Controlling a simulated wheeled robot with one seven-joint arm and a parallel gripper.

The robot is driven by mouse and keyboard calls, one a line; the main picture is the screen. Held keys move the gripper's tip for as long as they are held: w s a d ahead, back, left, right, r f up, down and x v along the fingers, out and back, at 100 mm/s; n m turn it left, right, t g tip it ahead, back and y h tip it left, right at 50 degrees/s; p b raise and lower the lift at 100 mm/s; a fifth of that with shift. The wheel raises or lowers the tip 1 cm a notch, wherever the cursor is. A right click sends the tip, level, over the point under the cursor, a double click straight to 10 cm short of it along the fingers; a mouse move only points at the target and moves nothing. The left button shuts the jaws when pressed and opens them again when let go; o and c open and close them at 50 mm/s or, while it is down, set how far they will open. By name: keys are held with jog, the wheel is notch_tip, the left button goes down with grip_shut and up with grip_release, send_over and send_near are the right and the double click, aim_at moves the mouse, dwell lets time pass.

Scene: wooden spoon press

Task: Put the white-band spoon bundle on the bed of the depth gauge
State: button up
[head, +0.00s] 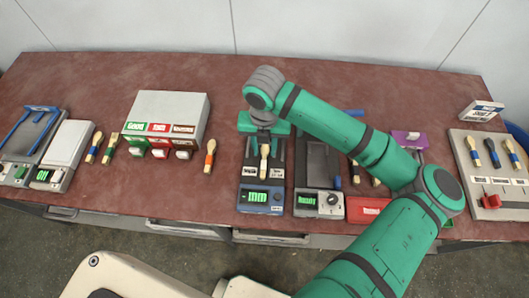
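The depth gauge (261,199) is a dark blue device with a green "mm" display, at the middle of the table's front. A pale wooden spoon bundle (264,168) stands out against its dark bed, pointing toward the display. My gripper (264,145) points down directly over the gauge, at the bundle's far end. Its fingers are largely hidden by my wrist and blend with the dark gauge, so I cannot tell whether they touch the bundle.
A "Ready" device (306,201) stands close on the right. An orange-band bundle (209,157) lies to the left, beside a grey box (168,105) with labelled slots. Two more bundles (94,147) lie further left. A board with tools (492,165) is far right. The back left is clear.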

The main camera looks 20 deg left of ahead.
aim_at(264, 158)
notch_tip(264, 158, up, 7)
jog(key=shift+r, duration=0.15)
